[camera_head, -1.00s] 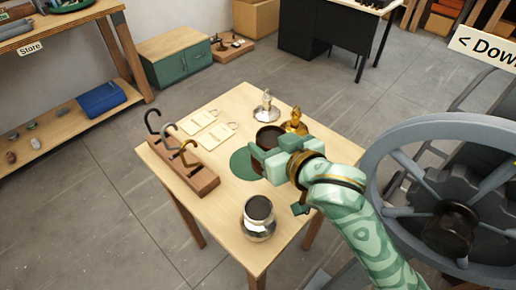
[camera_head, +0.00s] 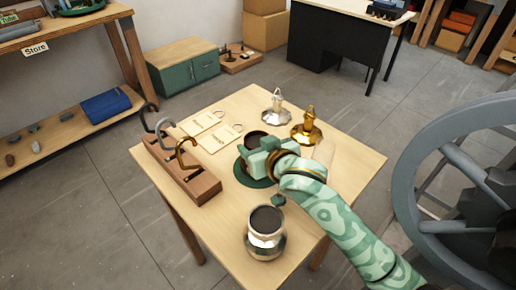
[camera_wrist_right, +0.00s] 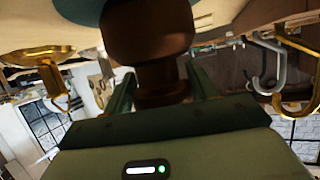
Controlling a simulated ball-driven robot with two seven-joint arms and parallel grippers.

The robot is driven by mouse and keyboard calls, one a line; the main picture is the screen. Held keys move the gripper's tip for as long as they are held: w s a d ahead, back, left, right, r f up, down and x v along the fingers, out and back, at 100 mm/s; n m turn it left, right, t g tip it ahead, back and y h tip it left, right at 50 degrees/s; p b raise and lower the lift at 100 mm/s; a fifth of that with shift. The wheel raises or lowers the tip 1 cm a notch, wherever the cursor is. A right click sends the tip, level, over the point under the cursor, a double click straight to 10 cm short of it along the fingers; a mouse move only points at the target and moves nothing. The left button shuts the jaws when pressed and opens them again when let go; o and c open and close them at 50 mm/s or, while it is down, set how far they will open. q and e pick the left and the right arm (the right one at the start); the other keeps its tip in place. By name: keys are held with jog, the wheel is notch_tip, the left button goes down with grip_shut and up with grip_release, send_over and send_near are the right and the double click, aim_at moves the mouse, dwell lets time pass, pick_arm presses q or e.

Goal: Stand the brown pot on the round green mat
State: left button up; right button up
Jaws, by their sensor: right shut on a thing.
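The brown pot (camera_head: 255,137) is upright over the round green mat (camera_head: 242,173) on the light wooden table, partly hidden by my right gripper. My right gripper (camera_head: 259,153) is shut on the pot from the near right side. In the right wrist view, upside down, the pot (camera_wrist_right: 148,32) has its narrow part between the two fingers of the gripper (camera_wrist_right: 162,88). The mat (camera_wrist_right: 78,9) shows at the pot's base there. I cannot tell whether the base touches the mat. My left gripper is not in view.
A silver pot with dark contents (camera_head: 265,233) stands near the front. A gold lamp part (camera_head: 306,127) and a silver one (camera_head: 276,106) stand behind. A wooden rack with hooks (camera_head: 182,172) and paper tags (camera_head: 212,133) are on the left. The table's right side is clear.

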jog(key=shift+r, duration=0.1)
jog(key=shift+s, duration=0.1)
jog(key=o, duration=1.2)
jog(key=shift+c, duration=0.2)
jog(key=shift+s+d+r+p, duration=0.15)
jog(key=shift+s+r+p, duration=0.05)
jog(key=shift+p, duration=0.1)
jog(key=p+v, duration=0.4)
jog(key=v, duration=0.7)
jog(key=shift+s, duration=0.2)
